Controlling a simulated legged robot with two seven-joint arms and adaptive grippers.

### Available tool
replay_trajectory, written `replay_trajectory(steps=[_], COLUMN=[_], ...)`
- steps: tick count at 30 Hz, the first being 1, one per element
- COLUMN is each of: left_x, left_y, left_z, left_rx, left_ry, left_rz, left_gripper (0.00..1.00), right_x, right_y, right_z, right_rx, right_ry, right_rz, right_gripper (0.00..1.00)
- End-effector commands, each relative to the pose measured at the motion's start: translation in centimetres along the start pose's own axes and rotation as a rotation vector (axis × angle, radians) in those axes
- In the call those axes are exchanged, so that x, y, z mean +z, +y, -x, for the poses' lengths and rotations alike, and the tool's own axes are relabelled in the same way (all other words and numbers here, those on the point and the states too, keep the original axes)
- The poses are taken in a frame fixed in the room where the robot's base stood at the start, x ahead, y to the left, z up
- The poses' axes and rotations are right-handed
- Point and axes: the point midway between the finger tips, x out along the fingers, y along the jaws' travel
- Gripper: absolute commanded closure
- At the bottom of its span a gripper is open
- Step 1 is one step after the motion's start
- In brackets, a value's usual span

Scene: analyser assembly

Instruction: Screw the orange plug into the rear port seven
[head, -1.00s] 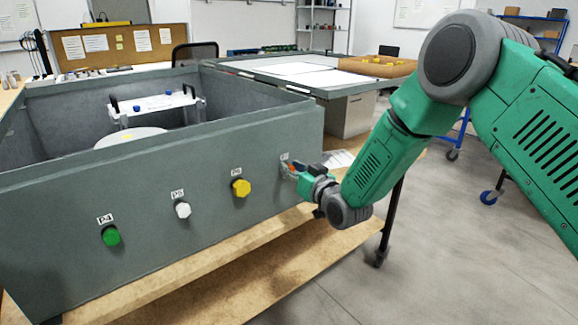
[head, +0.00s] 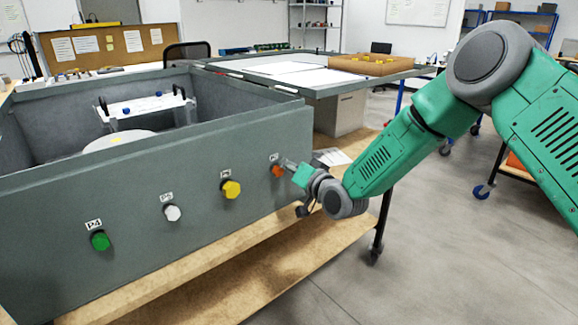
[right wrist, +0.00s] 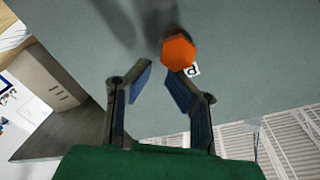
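The orange plug (head: 278,171) sits at the rightmost port on the front wall of the grey analyser box (head: 150,215). In the right wrist view the orange plug (right wrist: 179,53) shows its hexagonal head against the grey wall, beside a small label. My right gripper (head: 288,165) is just right of the plug, pointing at the wall. In the right wrist view my right gripper (right wrist: 158,78) has its fingers apart with nothing between them; the plug lies beyond the fingertips, nearer the right finger. How deep the plug sits is hidden. My left gripper is not in view.
Yellow (head: 231,189), white (head: 172,212) and green (head: 100,240) plugs sit in labelled ports to the left on the same wall. The wooden table (head: 215,285) carries the box. Free floor lies to the right.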

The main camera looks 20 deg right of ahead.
Motion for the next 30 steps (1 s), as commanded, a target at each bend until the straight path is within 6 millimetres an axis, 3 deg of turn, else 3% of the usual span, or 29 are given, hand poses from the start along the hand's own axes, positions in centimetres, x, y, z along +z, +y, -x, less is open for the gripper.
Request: replay_trajectory(steps=[6,21,30], left_x=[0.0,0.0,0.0], left_y=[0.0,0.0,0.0], left_z=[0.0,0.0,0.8], left_rx=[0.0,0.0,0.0], left_ry=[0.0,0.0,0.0], left_rz=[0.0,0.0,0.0], left_gripper=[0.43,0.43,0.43], right_x=[1.0,0.8,0.5], right_y=[-0.4,0.0,0.2], right_z=[0.1,0.2,2.2], right_rx=[-0.007,-0.003,-0.002], right_ry=[-0.021,-0.019,-0.017], right_rz=[0.001,-0.001,-0.001], right_gripper=[0.78,0.78,0.78])
